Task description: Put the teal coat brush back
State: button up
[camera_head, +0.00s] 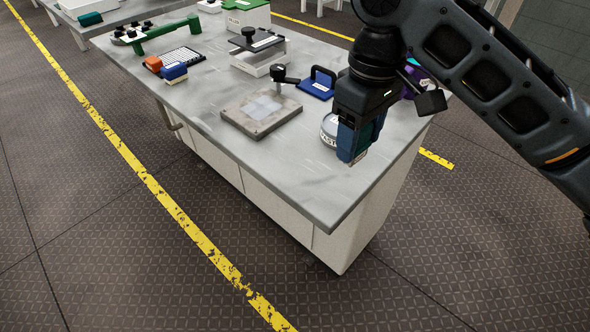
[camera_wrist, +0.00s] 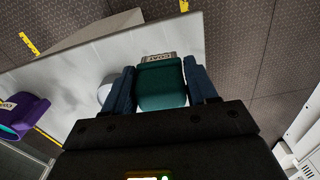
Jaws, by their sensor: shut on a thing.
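The teal coat brush (camera_wrist: 162,88) sits between the two blue fingers of my gripper (camera_wrist: 163,92) in the wrist view, with a white label reading COAT at its far end. My gripper is shut on it. In the head view my gripper (camera_head: 358,143) holds the brush above the right front part of the grey worktop (camera_head: 330,196); the fingers and arm hide most of the brush.
A round labelled tin (camera_head: 328,131) stands just left of my gripper. A purple labelled object (camera_wrist: 32,112) shows in the wrist view. The front corner is clear.

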jog(key=shift+s+a+r+n, duration=0.3)
jog(key=shift+a+r+n, duration=0.1)
jog(key=shift+a+r, duration=0.4)
jog(key=shift+d+r, duration=0.1)
jog(key=w+a+f, duration=0.2)
jog(key=a, duration=0.1)
jog(key=w+a+f+b, duration=0.1)
jog(key=w+a+f, duration=0.1)
jog(key=a, duration=0.1)
jog(key=w+a+f, duration=0.3)
jog(key=shift+b, duration=0.3)
jog(key=shift+f+p, duration=0.7)
jog(key=shift+f, duration=1.2)
jog(key=shift+f, duration=0.2)
jog(key=o, duration=1.1)
jog(key=shift+w+f+b, duration=0.1)
jog(key=shift+f+b, duration=0.05)
jog(key=shift+b, duration=0.55)
